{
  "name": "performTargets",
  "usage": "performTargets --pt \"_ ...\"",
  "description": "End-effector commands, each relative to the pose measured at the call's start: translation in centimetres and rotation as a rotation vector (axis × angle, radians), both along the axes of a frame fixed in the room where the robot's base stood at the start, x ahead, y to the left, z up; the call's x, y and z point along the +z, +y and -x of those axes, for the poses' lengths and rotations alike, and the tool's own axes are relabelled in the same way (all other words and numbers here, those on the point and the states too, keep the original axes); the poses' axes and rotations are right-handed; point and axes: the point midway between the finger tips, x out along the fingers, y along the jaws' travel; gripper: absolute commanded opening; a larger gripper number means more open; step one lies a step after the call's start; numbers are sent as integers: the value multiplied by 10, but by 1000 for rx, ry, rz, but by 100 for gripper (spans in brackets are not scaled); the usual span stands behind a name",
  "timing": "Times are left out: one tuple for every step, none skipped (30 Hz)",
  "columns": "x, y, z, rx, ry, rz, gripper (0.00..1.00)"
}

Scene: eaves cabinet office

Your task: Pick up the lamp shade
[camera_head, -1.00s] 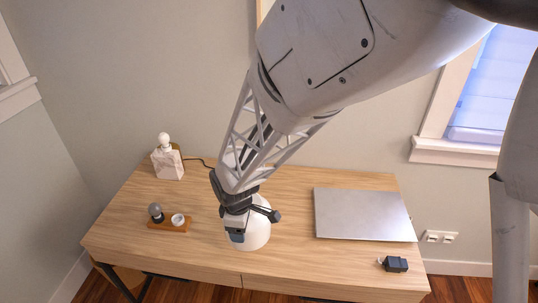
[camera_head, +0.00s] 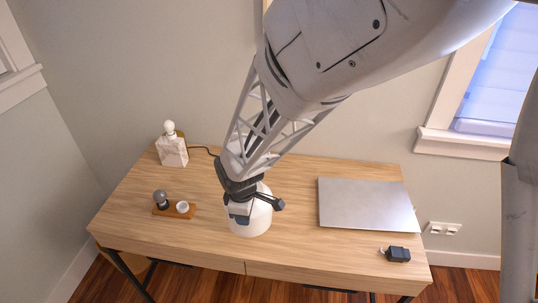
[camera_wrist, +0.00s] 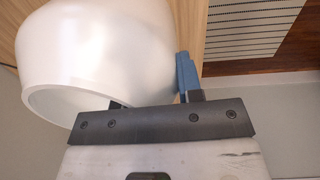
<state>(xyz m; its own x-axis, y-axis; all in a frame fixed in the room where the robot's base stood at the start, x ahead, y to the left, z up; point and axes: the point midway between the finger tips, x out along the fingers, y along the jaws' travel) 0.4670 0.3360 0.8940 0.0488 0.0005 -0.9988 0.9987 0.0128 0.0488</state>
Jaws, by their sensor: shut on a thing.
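The lamp shade (camera_head: 252,221) is a smooth white dome-like shell over the front middle of the desk. It also fills the upper left of the wrist view (camera_wrist: 95,50), its open rim turned towards my wrist. My gripper (camera_head: 238,213) is shut on the shade's wall near the rim. In the wrist view one blue-tipped finger (camera_wrist: 187,75) shows outside the wall; the other is mostly hidden by the shade. I cannot tell whether the shade touches the desk.
On the wooden desk (camera_head: 285,250), a marble-like lamp base with a bulb (camera_head: 172,150) stands back left. A wooden tray (camera_head: 160,211) holds a dark bulb (camera_head: 160,198) and white cup (camera_head: 182,207). A closed laptop (camera_head: 368,203) and black adapter (camera_head: 398,254) lie right.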

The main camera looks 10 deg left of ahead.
Motion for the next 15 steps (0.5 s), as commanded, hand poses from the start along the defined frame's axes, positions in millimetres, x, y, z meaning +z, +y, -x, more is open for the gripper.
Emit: performTargets --pt "0 0 0 0 -1 0 0" --pt "0 0 0 0 -1 0 0" --pt "0 0 0 0 -1 0 0" --pt "0 0 0 0 -1 0 0" --pt "0 0 0 0 -1 0 0" --pt "1 0 0 0 -1 0 0" --pt "1 0 0 0 -1 -1 0" --pt "1 0 0 0 -1 -1 0" --pt "2 0 0 0 -1 -1 0" --pt "3 0 0 0 -1 -1 0" --pt "4 0 0 0 -1 -1 0" --pt "6 0 0 0 -1 -1 0" --pt "8 0 0 0 -2 -1 0" --pt "10 0 -1 0 -2 -2 0" --pt "13 0 -1 0 -3 -2 0"
